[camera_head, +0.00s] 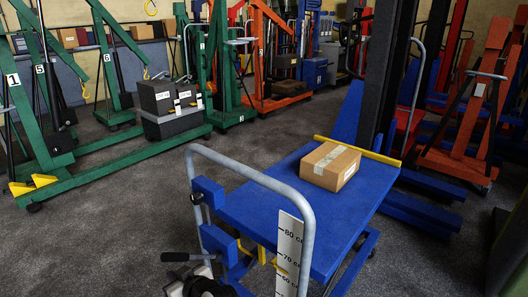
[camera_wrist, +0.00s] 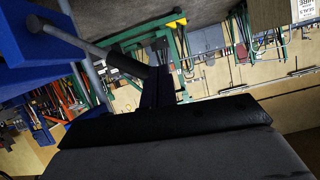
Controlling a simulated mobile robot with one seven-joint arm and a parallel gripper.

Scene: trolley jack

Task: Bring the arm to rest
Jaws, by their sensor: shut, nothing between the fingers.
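My gripper (camera_wrist: 165,128) fills the lower part of the wrist view as a wide dark shape, shut and empty. Part of my arm's white and black end (camera_head: 205,285) shows at the bottom edge of the head view; its fingertips cannot be made out there. It is beside the blue lift table (camera_head: 265,205), near the foot of the grey push handle (camera_head: 250,172). A black-gripped lever (camera_head: 176,257) sticks out left beside it. The lever also shows in the wrist view (camera_wrist: 128,64), just beyond my gripper; whether they touch cannot be told.
A cardboard box (camera_head: 330,166) lies on the blue table. A height scale (camera_head: 289,250) stands at its near edge. Green cranes (camera_head: 120,165) with dark weights (camera_head: 170,108) stand at left, orange ones (camera_head: 465,135) at right. The grey floor (camera_head: 95,230) at left is clear.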

